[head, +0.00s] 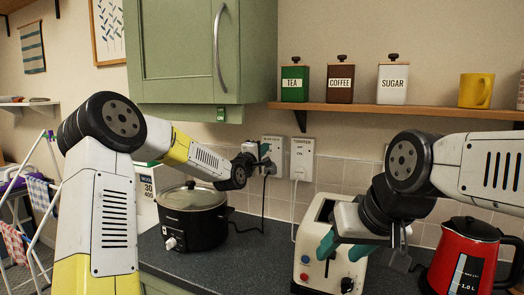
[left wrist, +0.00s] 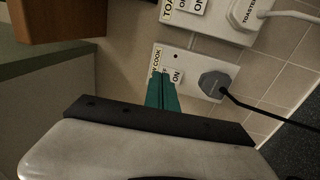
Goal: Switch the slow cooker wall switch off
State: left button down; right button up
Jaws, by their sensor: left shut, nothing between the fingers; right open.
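The slow cooker wall switch (head: 272,143) is a white socket plate on the wall, left of the toaster plate. In the left wrist view its plate (left wrist: 203,63) bears a partly hidden label reading "COOK", a rocker (left wrist: 177,76) by the word "ON", and a grey plug with a black cord. My left gripper (head: 264,156) is shut and empty, its teal tips (left wrist: 163,76) in front of the plate beside the rocker, partly covering it. I cannot tell if they touch. The black slow cooker (head: 207,229) stands on the counter below.
The toaster switch plate (head: 302,158) with a white plug is close beside. A cream toaster (head: 314,272) and red kettle (head: 463,258) stand on the counter. A green cabinet (head: 190,55) and wooden shelf (head: 430,109) with canisters and a yellow mug overhang.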

pick_arm(q)
jog(key=s+a+r, duration=0.1)
jog(key=s+a, duration=0.2)
jog(key=s, duration=0.6)
jog(key=shift+a+r, duration=0.15)
jog(key=shift+a, duration=0.25)
jog(key=shift+s, duration=0.1)
jog(key=s+a+f+m+g+y, duration=0.1)
jog(key=s+a+f+m+g, duration=0.2)
jog(key=s, duration=0.9)
jog(key=s+a+f+m+g+y, duration=0.2)
jog(key=s+m, duration=0.4)
jog(key=s, duration=0.7)
jog(key=s+a+f+m+g+y, duration=0.2)
jog(key=s+a+f+m+g, duration=0.2)
jog(key=s, duration=0.8)
jog(key=a+m+g, duration=0.1)
jog(key=g, duration=0.1)
jog(key=shift+s+a+f+g, duration=0.15)
jog(key=shift+s+f+g, duration=0.1)
jog(key=shift+s+g, duration=0.1)
